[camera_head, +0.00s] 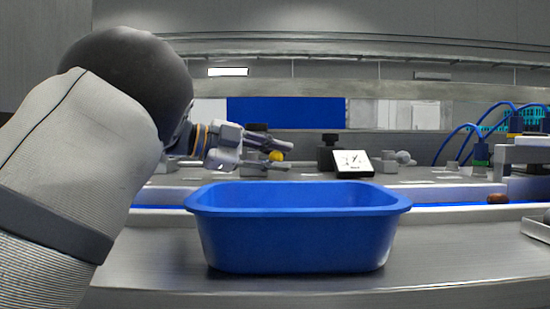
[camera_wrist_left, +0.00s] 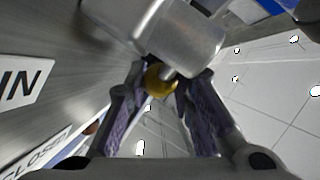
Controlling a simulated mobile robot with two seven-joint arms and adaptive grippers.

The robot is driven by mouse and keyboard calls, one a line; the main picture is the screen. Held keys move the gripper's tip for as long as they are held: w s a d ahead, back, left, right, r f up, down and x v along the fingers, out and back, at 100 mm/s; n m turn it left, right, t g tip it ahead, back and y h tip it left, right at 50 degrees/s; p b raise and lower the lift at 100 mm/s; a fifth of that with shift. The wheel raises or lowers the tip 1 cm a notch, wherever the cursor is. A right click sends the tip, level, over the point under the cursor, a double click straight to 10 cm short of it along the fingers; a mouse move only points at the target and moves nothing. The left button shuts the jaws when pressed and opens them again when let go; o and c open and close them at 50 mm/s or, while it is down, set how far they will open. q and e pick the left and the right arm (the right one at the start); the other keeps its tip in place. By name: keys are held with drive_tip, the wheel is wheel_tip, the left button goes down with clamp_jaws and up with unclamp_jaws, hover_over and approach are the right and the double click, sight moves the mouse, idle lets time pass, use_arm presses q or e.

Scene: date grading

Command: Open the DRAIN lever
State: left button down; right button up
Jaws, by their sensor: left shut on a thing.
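The DRAIN lever's yellow knob (camera_head: 277,156) shows at the fingertips of my left gripper (camera_head: 282,154) in the head view, behind the blue tub. In the left wrist view the yellow knob (camera_wrist_left: 160,79) sits between the two purple-padded fingers, and the gripper is shut on it. A grey metal body (camera_wrist_left: 160,30) is right by the knob. A label ending in "IN" (camera_wrist_left: 22,86) and a label reading "CLOSED" (camera_wrist_left: 42,152) lie at the left of the wrist view. The lever's arm is mostly hidden. My right gripper is in neither view.
A blue tub (camera_head: 300,235) stands on the grey bench in front of the gripper. A black stand with a tilted white panel (camera_head: 353,163) is right of the gripper. A brown date (camera_head: 497,198) and blue hoses (camera_head: 458,138) are at the right.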

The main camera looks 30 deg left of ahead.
use_arm(q)
drive_tip(key=n+y, duration=0.1)
drive_tip(key=w+n+t+y, duration=0.1)
drive_tip(key=y, duration=0.1)
drive_tip(key=n+t+y, duration=0.1)
drive_tip(key=shift+w+a+n, duration=0.1)
drive_tip(key=shift+w+n, duration=0.2)
drive_tip(key=shift+w+a+f+n+t+y, duration=0.1)
drive_tip(key=shift+w+a+n+t+y, duration=0.15)
drive_tip(key=shift+n+y, duration=0.5)
drive_tip(key=shift+w+a+n+t+y, duration=0.15)
drive_tip(key=shift+w+n+y, duration=0.25)
drive_tip(key=shift+y, duration=0.65)
drive_tip(key=shift+s, duration=0.1)
drive_tip(key=c, duration=1.7)
unclamp_jaws()
drive_tip(key=shift+o, duration=0.2)
wheel_tip(320, 180, up, 10)
